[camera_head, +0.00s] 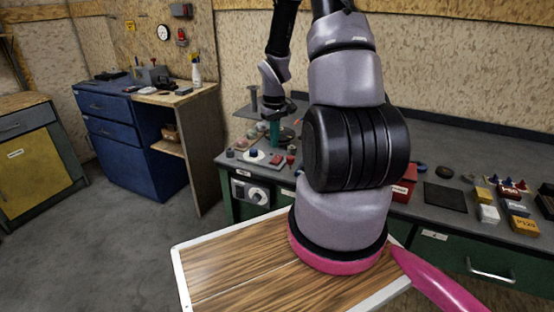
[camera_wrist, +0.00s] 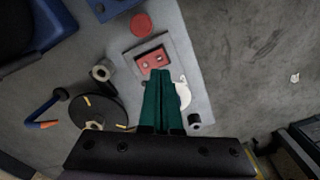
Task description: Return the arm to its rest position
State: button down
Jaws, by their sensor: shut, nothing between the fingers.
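My arm rises in the middle of the head view from my wooden-topped base and bends away toward the workbench. My gripper (camera_head: 274,133) hangs over the left end of the grey workbench (camera_head: 322,124), with its green fingers pointing down. In the wrist view the two green fingers of my gripper (camera_wrist: 161,75) lie side by side, shut with nothing between them. Below the fingertips is a red block with two holes (camera_wrist: 152,60) on a grey plate. I cannot tell the exact height of the fingers above it.
Small parts stand close around my gripper, including a dark disc (camera_wrist: 97,112) and a red round piece (camera_wrist: 141,25). On the bench's right are a black mat (camera_head: 445,197) and yellow blocks (camera_head: 524,226). A blue drawer cabinet (camera_head: 110,130) stands left; the floor (camera_head: 100,240) between is clear.

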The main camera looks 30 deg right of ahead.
jog(key=shift+r, duration=0.6)
jog(key=s+a+r+m+t, duration=0.1)
jog(key=s+a+r, duration=0.15)
jog(key=r, duration=0.75)
jog(key=s+a+r+m+t, duration=0.1)
jog(key=a+r+m+t, duration=0.15)
jog(key=r, duration=0.75)
jog(key=s+a+r+m+t+y, duration=0.1)
jog(key=s+a+r+t, duration=0.1)
jog(key=s+a+r, duration=0.2)
jog(key=s+a+r+m+t+y, duration=0.1)
jog(key=s+a+r, duration=0.3)
jog(key=s+r, duration=0.6)
jog(key=shift+s+a+r+t, duration=0.25)
jog(key=shift+s+t, duration=0.1)
jog(key=shift+s, duration=0.75)
jog(key=c, duration=1.5)
grip_release()
jog(key=shift+d, duration=0.1)
jog(key=shift+c, duration=0.2)
